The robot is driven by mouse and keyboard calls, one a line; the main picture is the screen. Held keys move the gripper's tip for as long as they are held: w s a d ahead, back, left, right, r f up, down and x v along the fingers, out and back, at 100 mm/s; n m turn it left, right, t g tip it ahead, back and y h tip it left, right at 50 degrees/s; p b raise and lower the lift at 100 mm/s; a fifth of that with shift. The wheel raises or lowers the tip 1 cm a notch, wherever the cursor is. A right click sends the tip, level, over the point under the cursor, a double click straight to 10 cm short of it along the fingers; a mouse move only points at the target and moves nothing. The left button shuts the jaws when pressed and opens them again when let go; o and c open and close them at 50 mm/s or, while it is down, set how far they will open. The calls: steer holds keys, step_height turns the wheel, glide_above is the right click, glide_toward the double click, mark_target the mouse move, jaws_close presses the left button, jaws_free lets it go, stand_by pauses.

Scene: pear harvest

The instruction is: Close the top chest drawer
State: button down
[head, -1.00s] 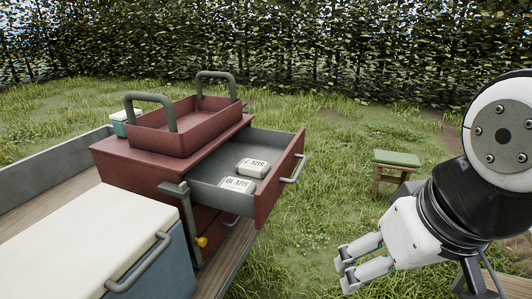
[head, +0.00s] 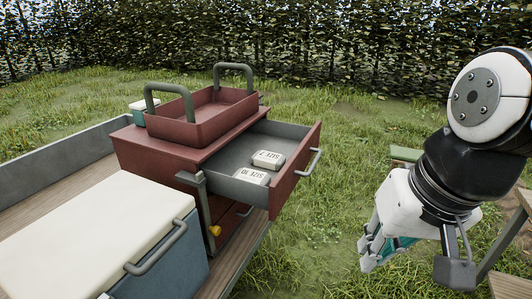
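The red chest (head: 160,158) stands on the wooden bed with its top drawer (head: 293,172) pulled out to the right. The drawer has a red front, a grey bar handle (head: 315,160) and a grey inside. Two white blocks marked SIZE 7 (head: 268,159) and SIZE 10 (head: 251,176) lie in it. My gripper (head: 370,256) hangs over the grass to the right of the drawer, apart from the handle, pointing down.
A red tray with two grey handles (head: 203,118) sits on the chest. A white-lidded blue cooler (head: 95,228) stands in front of it. A lower drawer with a handle (head: 244,211) is shut beneath. A green-topped stool (head: 404,154) is partly behind my arm. Grass lies between drawer and gripper.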

mark_target(221, 192)
steer(key=w+a+f+m+g+y+p, duration=0.1)
steer(key=w+f+m+y, duration=0.15)
steer(key=w+m, duration=0.35)
steer(key=w+a+f+m+y+p, duration=0.1)
steer(key=w+f+m+y+p, duration=0.1)
steer(key=w+m+y, duration=0.4)
steer(key=w+d+f+m+t+p, duration=0.1)
steer(key=w+d+f+m+t, duration=0.1)
steer(key=w+d+f+m, duration=0.3)
steer(key=w+d+f+m+t+p, duration=0.1)
steer(key=w+d+f+m+t, duration=0.15)
steer(key=w+m, duration=0.35)
steer(key=shift+n+g+y, duration=0.25)
steer(key=shift+n+y, duration=0.2)
steer(key=shift+n, duration=0.05)
steer(key=x, duration=0.4)
steer(key=r+x, duration=0.1)
steer(key=x, duration=0.8)
steer(key=shift+w+a+r+p, duration=0.2)
steer(key=shift+w+p, duration=0.2)
steer(key=shift+w+a, duration=0.4)
steer(key=shift+a, duration=0.15)
